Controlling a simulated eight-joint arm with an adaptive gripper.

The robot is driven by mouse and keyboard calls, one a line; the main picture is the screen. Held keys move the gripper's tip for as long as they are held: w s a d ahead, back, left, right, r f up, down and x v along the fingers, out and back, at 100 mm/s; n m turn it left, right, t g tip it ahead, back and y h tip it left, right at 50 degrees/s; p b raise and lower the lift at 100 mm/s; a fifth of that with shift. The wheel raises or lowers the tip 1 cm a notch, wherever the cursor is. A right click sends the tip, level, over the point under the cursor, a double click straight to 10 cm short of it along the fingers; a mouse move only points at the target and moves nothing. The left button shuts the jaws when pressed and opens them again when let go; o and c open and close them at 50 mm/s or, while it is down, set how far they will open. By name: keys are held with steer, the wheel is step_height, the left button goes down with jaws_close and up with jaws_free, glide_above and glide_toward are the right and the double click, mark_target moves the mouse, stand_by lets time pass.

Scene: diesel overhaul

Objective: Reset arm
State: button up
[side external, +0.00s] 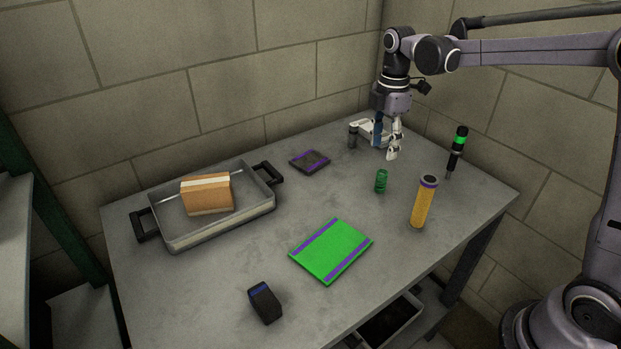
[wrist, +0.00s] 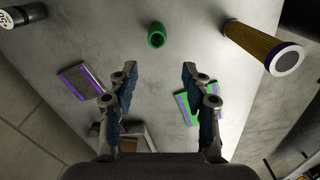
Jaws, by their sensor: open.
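My gripper (side external: 373,146) hangs at the back right of the table in the side view, below my bent arm. Its two fingers with blue pads stand wide apart. In the wrist view my gripper (wrist: 160,72) has nothing between its fingers. The green cylinder (side external: 381,181) stands on the table near it, and shows beyond the fingertips in the wrist view (wrist: 156,36). My gripper does not appear to touch any object.
A grey tray (side external: 222,226) holds a tan-and-white block (side external: 207,194). A green-purple pad (side external: 331,251), dark purple-striped pad (side external: 310,161), black block (side external: 265,303), yellow cylinder (side external: 423,204) and black-green cylinder (side external: 457,150) are spread about. Walls stand behind the table.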

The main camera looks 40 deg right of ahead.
steer(key=w+a, duration=0.2)
steer(key=a, duration=1.2)
steer(key=w+a+n, duration=0.1)
steer(key=a, duration=1.3)
steer(key=shift+w+a+f, duration=0.2)
steer(key=shift+w+a, duration=0.15)
steer(key=shift+a, duration=0.05)
